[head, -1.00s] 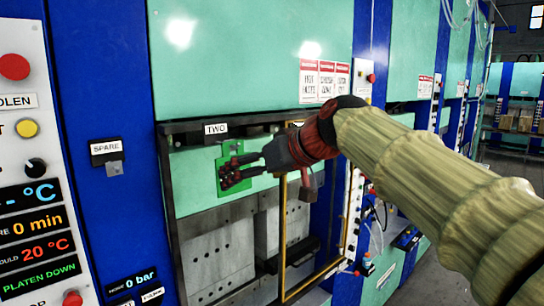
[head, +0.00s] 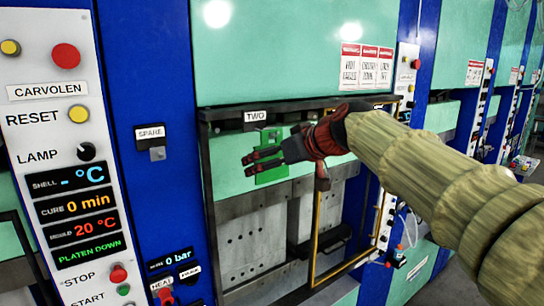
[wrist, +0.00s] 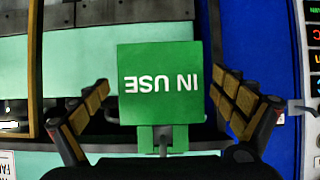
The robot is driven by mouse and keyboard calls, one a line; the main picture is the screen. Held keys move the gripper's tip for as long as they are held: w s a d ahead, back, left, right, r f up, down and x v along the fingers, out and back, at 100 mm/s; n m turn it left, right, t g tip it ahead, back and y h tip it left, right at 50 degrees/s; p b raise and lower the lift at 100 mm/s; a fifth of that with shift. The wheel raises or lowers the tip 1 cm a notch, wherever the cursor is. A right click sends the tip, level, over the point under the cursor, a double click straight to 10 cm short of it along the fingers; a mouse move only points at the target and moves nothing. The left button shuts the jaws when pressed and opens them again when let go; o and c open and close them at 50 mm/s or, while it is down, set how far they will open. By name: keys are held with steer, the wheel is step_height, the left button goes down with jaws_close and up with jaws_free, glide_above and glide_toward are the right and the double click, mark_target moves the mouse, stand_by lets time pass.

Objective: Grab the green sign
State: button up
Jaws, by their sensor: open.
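The green sign (wrist: 160,84) hangs in front of the press and reads "IN USE", upside down in the wrist view. Its narrower tab sits at the bottom of that view, with a thin hook or pin over it. In the head view the green sign (head: 271,173) shows below the "TWO" label, partly hidden by my gripper (head: 248,168). In the wrist view my gripper (wrist: 164,108) is open, with one finger on each side of the sign and a visible gap to both. How far the fingertips reach past the sign's face is unclear.
A control panel (head: 62,150) with buttons and displays stands at the left. A "SPARE" label with an empty-looking hook (head: 156,153) is on the blue column. A yellow frame (head: 317,235) borders the press opening just right of my gripper.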

steer(key=shift+s, duration=0.1)
steer(key=shift+c, duration=1.3)
steer(key=c, duration=1)
